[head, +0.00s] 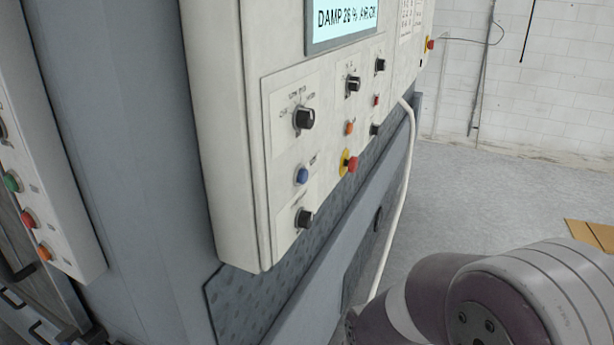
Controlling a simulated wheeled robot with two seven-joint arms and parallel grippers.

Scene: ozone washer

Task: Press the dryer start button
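A white control box (218,130) fills the middle of the head view, seen at a slant. Its face carries a blue button (302,176), an orange button (349,128), a small red button (376,100) and a red mushroom button (351,164) on a yellow plate. Black knobs, such as the upper left one (304,118), sit among them. A second panel (62,215) at the left edge has a green button (12,183), a red button (28,218) and an orange button (45,253). The labels are too small to read, so I cannot tell which is the dryer start. Neither gripper is in view.
A white cable (396,225) hangs from the box's right side. My arm link covers the lower right corner. Grey floor (480,185) lies open to the right, before a white block wall (560,90).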

